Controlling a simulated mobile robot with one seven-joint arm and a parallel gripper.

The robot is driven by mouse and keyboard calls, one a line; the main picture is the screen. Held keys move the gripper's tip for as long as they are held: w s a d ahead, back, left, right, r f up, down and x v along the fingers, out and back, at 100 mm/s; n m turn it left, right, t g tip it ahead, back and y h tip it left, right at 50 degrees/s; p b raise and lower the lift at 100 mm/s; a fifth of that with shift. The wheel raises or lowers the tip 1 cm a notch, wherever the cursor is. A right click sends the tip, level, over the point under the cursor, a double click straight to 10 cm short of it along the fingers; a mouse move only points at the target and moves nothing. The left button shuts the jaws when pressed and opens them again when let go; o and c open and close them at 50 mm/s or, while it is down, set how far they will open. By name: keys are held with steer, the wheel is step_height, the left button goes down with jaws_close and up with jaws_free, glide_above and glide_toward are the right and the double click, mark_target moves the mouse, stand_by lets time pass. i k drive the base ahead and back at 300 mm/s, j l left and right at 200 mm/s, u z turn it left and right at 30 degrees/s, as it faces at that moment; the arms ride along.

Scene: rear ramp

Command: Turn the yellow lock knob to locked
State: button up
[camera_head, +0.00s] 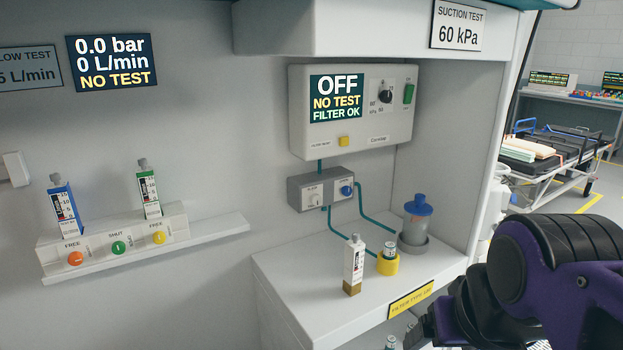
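The yellow lock knob (158,237) is on the front of a white mounting block (92,237) on the left wall. A label above it reads FREE. An orange knob (75,258) under a FREE label and a green knob (118,247) under a SHUT label sit left of it on the same block. My gripper (418,332) is at the lower right, partly cut off by the bottom edge, with my black and purple arm behind it. It is far to the right of the yellow knob and apart from it. Its finger opening cannot be made out.
Blue (64,208) and green (149,190) flowmeters stand on the block. A white shelf (345,318) holds a loose flowmeter (353,265), a yellow cup (388,264) and a blue-lidded jar (416,222). A suction unit (352,108) hangs above. Space before the left wall is clear.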

mark_target(158, 238)
steer(key=k+j+u, duration=0.1)
steer(key=k, duration=0.2)
steer(key=k+j+u, duration=0.1)
steer(key=j+u, duration=0.15)
steer(key=u, duration=1.2)
steer(key=k+l+u, duration=0.1)
steer(key=u, duration=0.25)
steer(key=k+u, duration=0.1)
steer(key=u, duration=0.3)
steer(key=k+l+u, duration=0.4)
steer(key=i+j+z, duration=0.5)
